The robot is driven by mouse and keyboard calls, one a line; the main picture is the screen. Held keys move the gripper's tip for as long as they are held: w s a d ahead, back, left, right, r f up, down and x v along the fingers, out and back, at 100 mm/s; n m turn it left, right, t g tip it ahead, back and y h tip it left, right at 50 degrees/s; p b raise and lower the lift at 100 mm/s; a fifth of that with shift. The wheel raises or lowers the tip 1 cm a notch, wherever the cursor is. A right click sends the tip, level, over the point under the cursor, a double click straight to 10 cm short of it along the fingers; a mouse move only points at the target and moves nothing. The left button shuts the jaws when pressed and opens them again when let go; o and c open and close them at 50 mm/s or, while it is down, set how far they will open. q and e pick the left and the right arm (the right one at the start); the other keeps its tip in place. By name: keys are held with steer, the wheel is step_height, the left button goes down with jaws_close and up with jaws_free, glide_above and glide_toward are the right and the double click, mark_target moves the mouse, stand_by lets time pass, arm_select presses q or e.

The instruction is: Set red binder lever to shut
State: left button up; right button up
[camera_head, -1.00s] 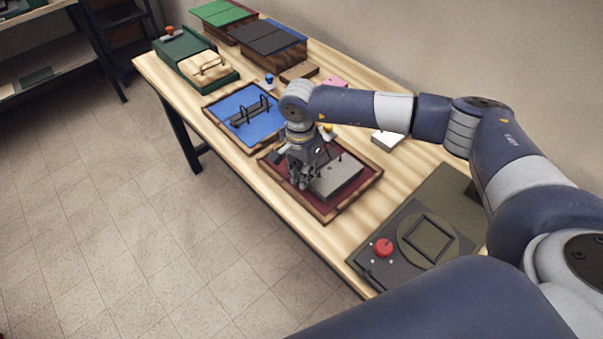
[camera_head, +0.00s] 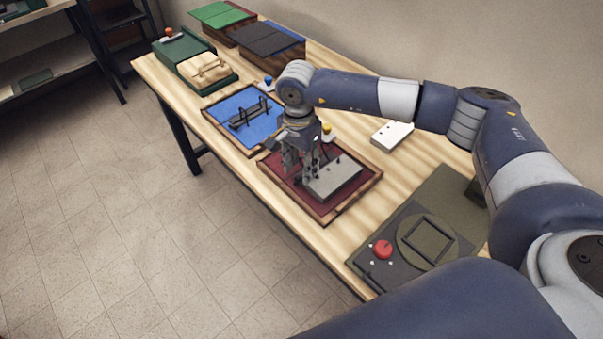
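The red binder (camera_head: 329,206) lies open on the table as a dark red, wood-edged flat cover. A pale grey stack with small dark holes (camera_head: 338,178) lies on its right part. My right gripper (camera_head: 303,178) points down over the binder's left-middle part, at the left edge of the stack. It hides the binder's lever and rings, so I cannot tell how the lever stands. The fingers are small and dark, and I cannot tell their opening or whether they touch anything. My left gripper is not in view.
A blue binder (camera_head: 262,132) with upright dark rings lies just behind-left. A small yellow knob (camera_head: 327,128) and a white holed block (camera_head: 392,132) stand behind. A dark panel with a red knob (camera_head: 382,249) lies in front-right. Green and dark boxes fill the far end.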

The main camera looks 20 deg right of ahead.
step_height(320, 180, up, 8)
steer(key=shift+a+f, duration=0.15)
stand_by(0.3)
steer(key=shift+g+h, duration=0.4)
steer(key=shift+g, duration=0.5)
steer(key=f+b, duration=0.2)
steer(key=f, duration=0.2)
steer(key=f+b, duration=0.2)
steer(key=f, duration=0.2)
steer(key=w+f+b, duration=0.1)
steer(key=f, duration=0.2)
steer(key=shift+a+f+b, duration=0.15)
steer(key=shift+f+b, duration=0.25)
steer(key=shift+c, duration=0.6)
